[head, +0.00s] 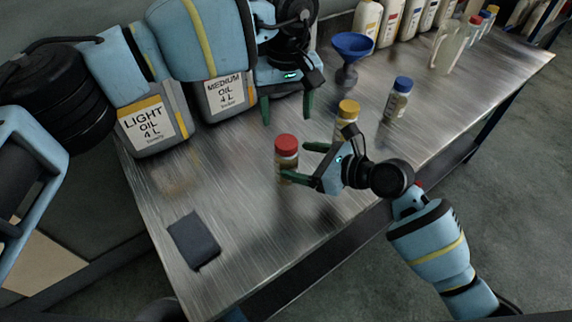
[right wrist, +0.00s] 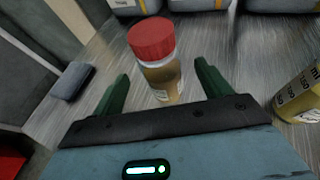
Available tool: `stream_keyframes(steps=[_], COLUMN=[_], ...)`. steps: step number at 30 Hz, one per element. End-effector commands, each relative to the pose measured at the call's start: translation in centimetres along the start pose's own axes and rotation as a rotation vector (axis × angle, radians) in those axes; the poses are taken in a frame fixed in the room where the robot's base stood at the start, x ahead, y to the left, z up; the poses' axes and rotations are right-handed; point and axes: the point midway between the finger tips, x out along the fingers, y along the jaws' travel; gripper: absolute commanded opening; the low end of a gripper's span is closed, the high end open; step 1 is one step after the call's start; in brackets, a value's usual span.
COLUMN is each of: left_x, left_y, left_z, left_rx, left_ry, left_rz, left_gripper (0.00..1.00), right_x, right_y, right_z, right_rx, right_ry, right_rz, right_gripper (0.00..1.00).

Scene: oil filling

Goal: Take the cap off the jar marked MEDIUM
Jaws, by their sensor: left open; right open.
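A jar with a red cap (head: 286,144) stands upright on the metal table. My right gripper (head: 297,163) is open beside it, its fingers pointing at it; in the right wrist view the red-capped jar (right wrist: 163,80) is between the fingertips (right wrist: 164,82), with none visibly gripping it. A yellow-capped jar (head: 347,108) stands behind my right gripper, partly hidden; its label shows at the right edge of the wrist view (right wrist: 300,95). A blue-capped jar (head: 398,98) stands farther right. I cannot read MEDIUM on any jar. My left gripper (head: 287,104) is open and empty, fingers pointing down.
Large canisters marked LIGHT OIL (head: 150,125) and MEDIUM OIL (head: 226,95) stand at the table's left back. A blue funnel (head: 352,46) and several bottles stand at the back. A dark flat block (head: 194,240) lies near the front left. Table between is clear.

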Motion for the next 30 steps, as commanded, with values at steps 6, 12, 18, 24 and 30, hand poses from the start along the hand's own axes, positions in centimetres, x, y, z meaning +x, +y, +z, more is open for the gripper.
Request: stream_keyframes(steps=[6, 12, 18, 24, 30], left_x=[0.0, 0.0, 0.0, 0.0, 0.0], left_y=[0.0, 0.0, 0.0, 0.0, 0.0], left_z=[0.0, 0.0, 0.0, 0.0, 0.0], left_rx=[0.0, 0.0, 0.0, 0.0, 0.0], left_ry=[0.0, 0.0, 0.0, 0.0, 0.0], left_rz=[0.001, 0.001, 0.001, 0.001, 0.001], left_gripper=[0.63, 0.63, 0.63, 0.63, 0.63], right_x=[3.1, 4.6, 4.8, 4.8, 4.8], right_y=[0.0, 0.0, 0.0, 0.0, 0.0], right_z=[0.1, 0.0, 0.0, 0.0, 0.0], right_rx=[0.0, 0.0, -0.001, -0.001, -0.001], right_ry=[-0.001, -0.001, -0.001, -0.001, -0.001], right_rz=[0.0, 0.0, -0.001, -0.001, -0.001], right_gripper=[0.77, 0.77, 0.77, 0.68, 0.42])
